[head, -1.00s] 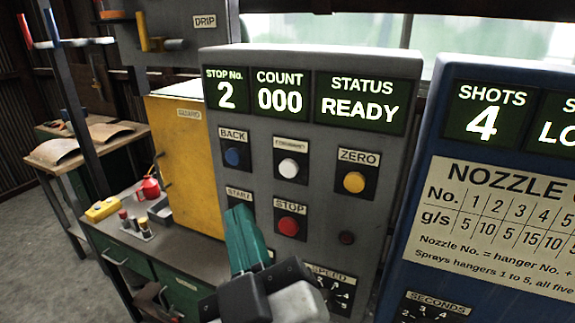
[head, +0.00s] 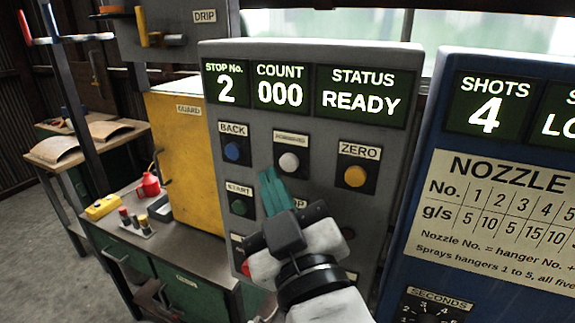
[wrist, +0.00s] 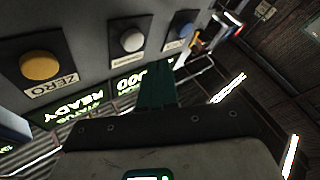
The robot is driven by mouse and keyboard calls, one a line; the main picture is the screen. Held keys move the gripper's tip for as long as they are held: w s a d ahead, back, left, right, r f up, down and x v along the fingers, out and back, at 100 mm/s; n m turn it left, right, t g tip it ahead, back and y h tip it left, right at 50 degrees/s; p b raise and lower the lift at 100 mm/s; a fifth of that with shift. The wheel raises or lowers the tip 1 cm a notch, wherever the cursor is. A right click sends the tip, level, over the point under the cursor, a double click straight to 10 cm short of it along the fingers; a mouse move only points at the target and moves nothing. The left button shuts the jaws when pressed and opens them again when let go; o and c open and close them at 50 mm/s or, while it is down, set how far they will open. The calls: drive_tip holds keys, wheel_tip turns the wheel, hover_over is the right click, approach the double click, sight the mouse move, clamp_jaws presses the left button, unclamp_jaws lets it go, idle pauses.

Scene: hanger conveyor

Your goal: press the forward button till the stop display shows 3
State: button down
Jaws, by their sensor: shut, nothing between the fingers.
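The stop display (head: 226,83) on the grey panel reads 2. The white forward button (head: 289,163) is in the panel's upper middle, under a small label too blurred to read. My gripper (head: 268,176) is shut and empty, its teal fingers just below and left of the white button in the head view. In the wrist view the white button (wrist: 132,39) stands just beyond the teal fingertips (wrist: 155,82). I cannot tell whether the fingers touch the panel. My gripper covers the stop button and part of the panel's lower half.
The blue back button (head: 232,151) is left of the white one, the yellow zero button (head: 355,176) right, and the green start button (head: 239,207) lower left. The count display (head: 279,94) reads 000 and the status display (head: 361,101) READY. A blue nozzle panel (head: 440,170) stands at the right.

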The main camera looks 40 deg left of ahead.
sight(288, 164)
drive_tip(key=shift+w+a, duration=0.2)
drive_tip(key=shift+w, duration=0.65)
drive_tip(key=shift+w, duration=0.15)
idle(1.4)
drive_tip(key=shift+w+a, duration=0.1)
drive_tip(key=shift+w, duration=0.15)
